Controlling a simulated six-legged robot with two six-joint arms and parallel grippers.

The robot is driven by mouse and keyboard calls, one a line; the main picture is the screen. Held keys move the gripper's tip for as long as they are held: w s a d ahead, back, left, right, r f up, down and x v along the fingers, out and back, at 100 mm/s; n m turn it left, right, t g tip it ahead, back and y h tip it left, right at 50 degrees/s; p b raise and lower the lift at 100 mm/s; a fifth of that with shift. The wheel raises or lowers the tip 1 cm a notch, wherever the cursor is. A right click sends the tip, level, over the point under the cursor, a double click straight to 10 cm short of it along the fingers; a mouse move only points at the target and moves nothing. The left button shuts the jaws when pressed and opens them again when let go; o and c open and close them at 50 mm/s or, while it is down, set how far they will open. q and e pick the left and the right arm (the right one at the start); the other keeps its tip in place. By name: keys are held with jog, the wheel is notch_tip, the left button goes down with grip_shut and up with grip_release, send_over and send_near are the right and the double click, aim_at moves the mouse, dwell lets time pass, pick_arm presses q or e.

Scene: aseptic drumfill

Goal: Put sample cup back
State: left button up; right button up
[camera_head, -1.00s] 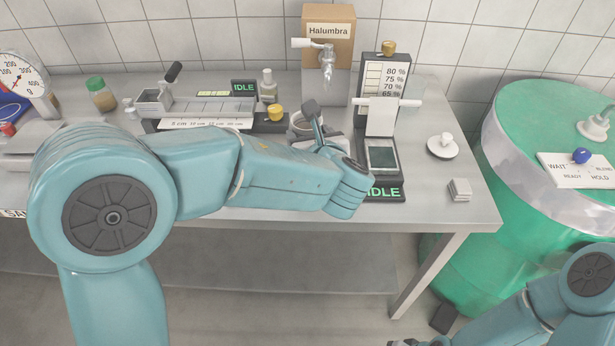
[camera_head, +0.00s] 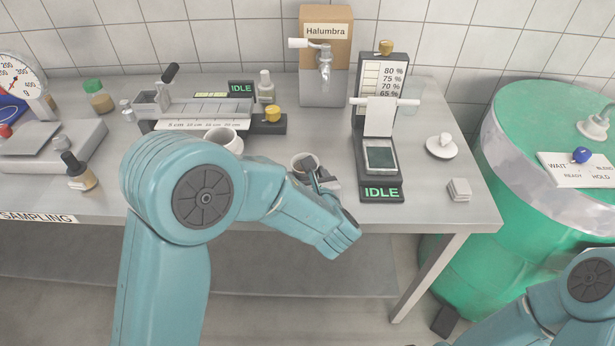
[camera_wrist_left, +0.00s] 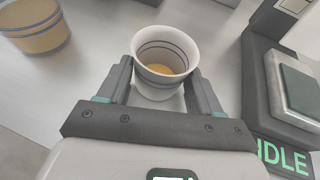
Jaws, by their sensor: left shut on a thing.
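The sample cup (camera_head: 304,161) is white with dark bands, and the left wrist view shows it (camera_wrist_left: 165,48) with some orange liquid inside. My left gripper (camera_head: 318,180) is shut on it, with one finger on each side in the left wrist view (camera_wrist_left: 160,78). The cup looks about upright, left of the device with the small screen. I cannot tell whether its base touches the table. A second banded cup (camera_head: 226,141) stands further left, and it also shows in the left wrist view (camera_wrist_left: 38,26). My right gripper is out of view; only part of that arm shows.
The screen device (camera_head: 380,157) reading IDLE stands right of the held cup. The cardboard box with a tap (camera_head: 326,50) and a ruled sampling device (camera_head: 207,112) are behind. The table front between the cups is clear.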

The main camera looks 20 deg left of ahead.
pick_arm(q)
jog(key=shift+f, duration=0.25)
jog(key=o, duration=1.2)
jog(key=shift+r, duration=0.1)
jog(key=shift+o, duration=0.2)
jog(key=shift+r, duration=0.2)
jog(key=v, duration=1.2)
jog(key=shift+s+f, duration=0.1)
